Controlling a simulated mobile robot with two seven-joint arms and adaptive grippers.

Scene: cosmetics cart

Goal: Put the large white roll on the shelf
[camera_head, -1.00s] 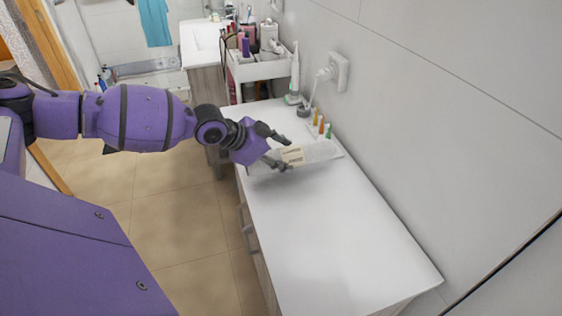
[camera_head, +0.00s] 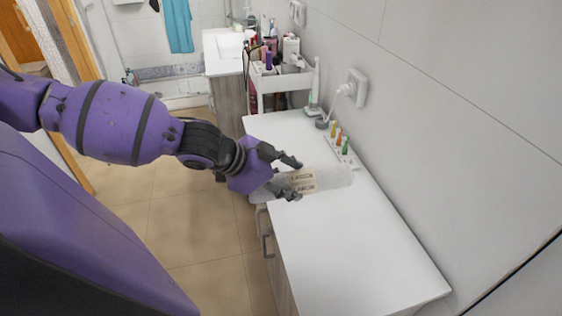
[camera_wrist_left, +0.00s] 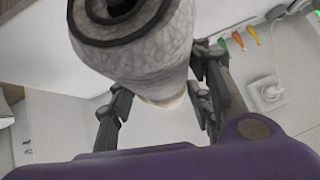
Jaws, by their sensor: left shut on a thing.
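The large white roll (camera_head: 334,178) has a beige label and lies sideways over the far half of the white countertop (camera_head: 345,240). My left gripper (camera_head: 292,178) is shut on the roll near its label. In the left wrist view the roll (camera_wrist_left: 140,62) shows its dark spiral end, with the left gripper's fingers (camera_wrist_left: 160,105) on both sides of it. I cannot tell for sure whether the roll touches the counter. No shelf is clearly identifiable apart from the tiered white cart (camera_head: 278,82) behind the counter. My right gripper is not in view.
Small coloured bottles (camera_head: 339,137) stand in a holder by the wall. An electric toothbrush (camera_head: 315,88) and a plugged-in charger (camera_head: 323,122) are behind them. The cart's top is crowded with cosmetics. The near part of the counter is clear.

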